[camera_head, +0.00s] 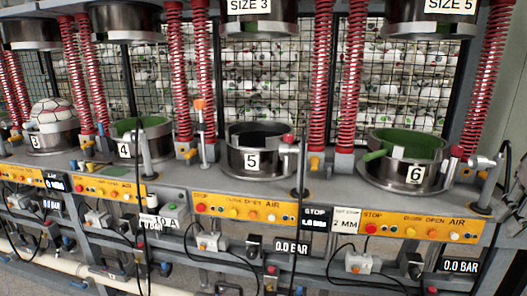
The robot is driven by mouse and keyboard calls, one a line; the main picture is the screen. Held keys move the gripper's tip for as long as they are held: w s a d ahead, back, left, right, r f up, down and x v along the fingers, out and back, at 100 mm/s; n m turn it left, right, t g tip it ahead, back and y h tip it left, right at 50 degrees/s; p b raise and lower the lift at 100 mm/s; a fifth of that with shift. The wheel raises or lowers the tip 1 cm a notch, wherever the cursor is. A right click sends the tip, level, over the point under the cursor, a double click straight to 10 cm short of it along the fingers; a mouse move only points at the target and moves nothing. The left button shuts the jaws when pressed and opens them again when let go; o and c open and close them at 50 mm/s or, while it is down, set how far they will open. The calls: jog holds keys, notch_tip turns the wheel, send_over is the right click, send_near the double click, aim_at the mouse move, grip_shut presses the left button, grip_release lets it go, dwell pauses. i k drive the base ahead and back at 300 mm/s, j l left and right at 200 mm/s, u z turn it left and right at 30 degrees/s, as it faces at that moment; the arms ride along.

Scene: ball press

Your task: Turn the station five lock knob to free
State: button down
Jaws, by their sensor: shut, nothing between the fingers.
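The station five pot (262,158) is a dark metal cylinder with a "5" label, standing on the grey bench in the middle of the view. Its inside looks dark and empty. A small red knob (288,139) sits on a post at its right rim. Below it is a yellow control panel (245,212) with coloured buttons and the words CLOSE, OPEN and AIR. I cannot tell which part is the lock knob or how it is set.
Station six pot (413,176) with a green inside stands to the right. Station four pot (124,152) stands to the left, and a ball (52,114) sits on station three. Red springs (352,75) rise between stations. Cables hang across the front.

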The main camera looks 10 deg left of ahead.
aim_at(288, 137)
jog(key=i+j+u, duration=0.1)
jog(key=u, duration=0.4)
jog(key=i+u, duration=0.35)
jog(key=u, duration=0.15)
